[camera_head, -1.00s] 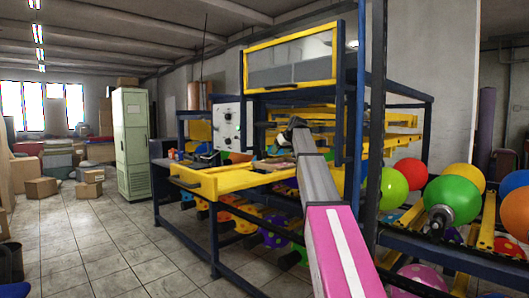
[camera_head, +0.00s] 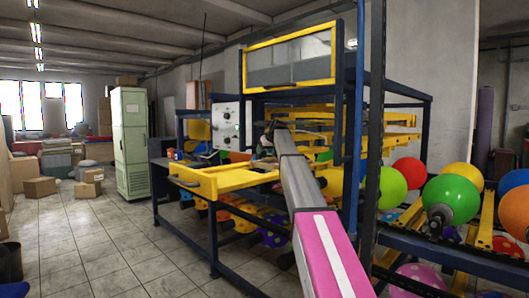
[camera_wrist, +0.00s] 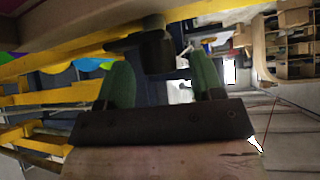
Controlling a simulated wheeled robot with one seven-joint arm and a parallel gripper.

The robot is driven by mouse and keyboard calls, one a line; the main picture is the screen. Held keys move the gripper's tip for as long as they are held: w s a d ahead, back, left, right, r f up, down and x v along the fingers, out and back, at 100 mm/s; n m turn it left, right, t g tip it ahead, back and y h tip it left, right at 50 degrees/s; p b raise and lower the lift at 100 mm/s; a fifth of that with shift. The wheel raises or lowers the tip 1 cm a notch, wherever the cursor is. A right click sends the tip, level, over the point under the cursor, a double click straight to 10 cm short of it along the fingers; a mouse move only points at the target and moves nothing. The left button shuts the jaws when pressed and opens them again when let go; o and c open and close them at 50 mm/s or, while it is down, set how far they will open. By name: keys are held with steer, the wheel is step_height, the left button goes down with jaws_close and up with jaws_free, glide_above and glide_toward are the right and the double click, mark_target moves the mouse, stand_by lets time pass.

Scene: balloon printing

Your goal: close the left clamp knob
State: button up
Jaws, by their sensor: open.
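In the wrist view my gripper (camera_wrist: 160,62) has its two green fingers spread apart. A dark, blocky part (camera_wrist: 155,45) shows between and just beyond the fingertips, beside a yellow bar. It may be the left clamp knob, but I cannot tell for sure, nor whether the fingers touch it. In the head view my gripper (camera_head: 271,130) is small and dark at the far end of my arm, over the yellow machine frame (camera_head: 225,178). The knob cannot be made out there.
A white control panel (camera_head: 226,125) stands just left of my gripper. A yellow-framed screen (camera_head: 290,62) hangs above. A blue post (camera_head: 359,120) rises right of my arm. Balloons (camera_head: 452,198) crowd the right side.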

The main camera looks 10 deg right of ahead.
steer(key=shift+w+f, duration=0.1)
steer(key=shift+f, duration=0.05)
steer(key=c, duration=0.9)
